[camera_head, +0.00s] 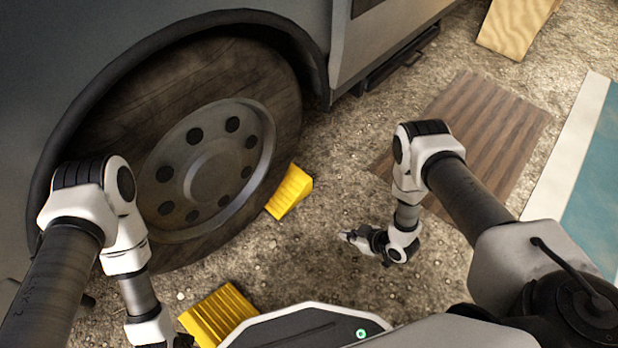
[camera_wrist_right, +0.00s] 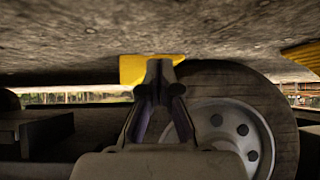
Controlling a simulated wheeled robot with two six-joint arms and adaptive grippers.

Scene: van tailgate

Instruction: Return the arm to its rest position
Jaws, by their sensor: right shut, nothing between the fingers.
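My right arm reaches in from the right in the head view. Its gripper (camera_head: 348,237) is low over the gravel, to the right of the wheel, and is shut and empty. In the right wrist view its fingers (camera_wrist_right: 160,68) meet at the tips. My left arm comes in from the left in front of the wheel. Only a dark bit of its gripper shows at the bottom edge, so its jaws cannot be made out. A yellow chock (camera_head: 290,192) sits against the wheel's right side, apart from my right gripper. It also shows in the right wrist view (camera_wrist_right: 130,70).
The van's wheel (camera_head: 215,165) fills the left. Another yellow chock (camera_head: 218,314) lies on the ground near the bottom. A brown slatted mat (camera_head: 490,125) lies beyond my right arm, with a wooden wedge (camera_head: 515,25) farther back. Open gravel lies between wheel and mat.

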